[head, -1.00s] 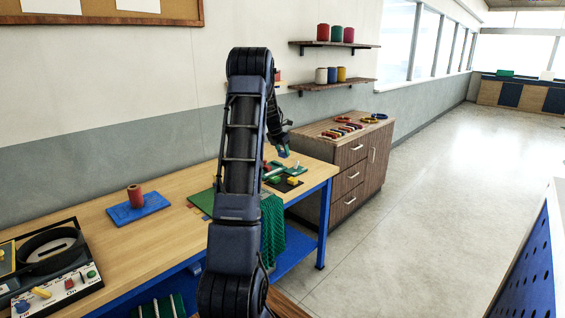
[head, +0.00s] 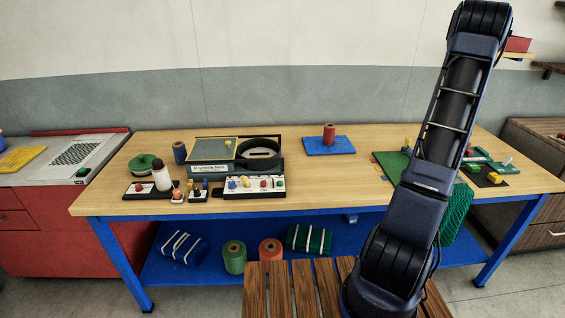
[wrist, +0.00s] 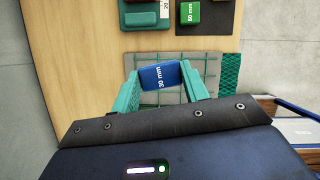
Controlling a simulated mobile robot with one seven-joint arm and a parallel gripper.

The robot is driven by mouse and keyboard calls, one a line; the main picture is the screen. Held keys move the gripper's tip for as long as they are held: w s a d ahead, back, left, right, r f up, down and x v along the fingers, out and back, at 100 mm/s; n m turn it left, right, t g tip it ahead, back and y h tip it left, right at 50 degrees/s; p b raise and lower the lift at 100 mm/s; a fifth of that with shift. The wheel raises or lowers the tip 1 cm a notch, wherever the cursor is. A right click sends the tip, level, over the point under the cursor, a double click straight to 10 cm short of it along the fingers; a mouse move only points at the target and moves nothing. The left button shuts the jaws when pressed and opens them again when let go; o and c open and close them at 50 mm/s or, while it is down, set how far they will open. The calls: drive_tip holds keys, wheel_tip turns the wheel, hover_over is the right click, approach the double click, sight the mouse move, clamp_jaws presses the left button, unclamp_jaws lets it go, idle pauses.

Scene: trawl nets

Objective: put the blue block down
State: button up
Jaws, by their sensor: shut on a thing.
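In the wrist view my gripper (wrist: 162,80) is shut on the blue block (wrist: 160,74), which is marked 30 mm. The block sits between the two teal fingertips, a little tilted in the picture. Below it in the wrist view is a grey board with a green mesh (wrist: 208,66). I cannot tell whether the block touches the board. In the head view my arm hides much of the bench's right part, and the block does not show clearly.
A green block (wrist: 190,13) marked 50 mm lies on a dark mat (wrist: 220,18) beyond my gripper. A green tray (wrist: 138,19) is beside it. The wooden bench (head: 270,200) also bears a blue board (head: 315,149) with a red spool (head: 329,133).

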drive_tip(key=w+a+n+t, duration=0.1)
drive_tip(key=w+a+n, duration=0.1)
drive_tip(key=w+a, duration=1.15)
drive_tip(key=w+a+n+t+y, duration=0.15)
drive_tip(key=w+a, duration=0.25)
drive_tip(key=a, duration=1.2)
drive_tip(key=w+a+n, duration=0.3)
drive_tip(key=w+a, duration=0.2)
drive_tip(key=a, duration=1)
drive_tip(key=w+a+n, duration=0.2)
drive_tip(key=w+a, duration=0.2)
drive_tip(key=a, duration=1.2)
drive_tip(key=s+a+n+t+y, duration=0.1)
drive_tip(key=s+a+n, duration=0.15)
drive_tip(key=a, duration=1.55)
drive_tip(key=s+a+n+y, duration=0.1)
drive_tip(key=s+a, duration=0.3)
drive_tip(key=a, duration=1.3)
drive_tip(key=s+a+n, duration=0.1)
drive_tip(key=s+a, duration=0.5)
drive_tip(key=a, duration=0.4)
drive_tip(key=s+a+n+y, duration=0.1)
drive_tip(key=s+a+n, duration=0.1)
drive_tip(key=s+a, duration=0.6)
drive_tip(key=s+a+n, duration=0.1)
drive_tip(key=s+a, duration=0.4)
drive_tip(key=a, duration=0.6)
drive_tip(key=f, duration=2)
drive_tip(key=shift+d+f, duration=0.1)
drive_tip(key=shift+d, duration=0.1)
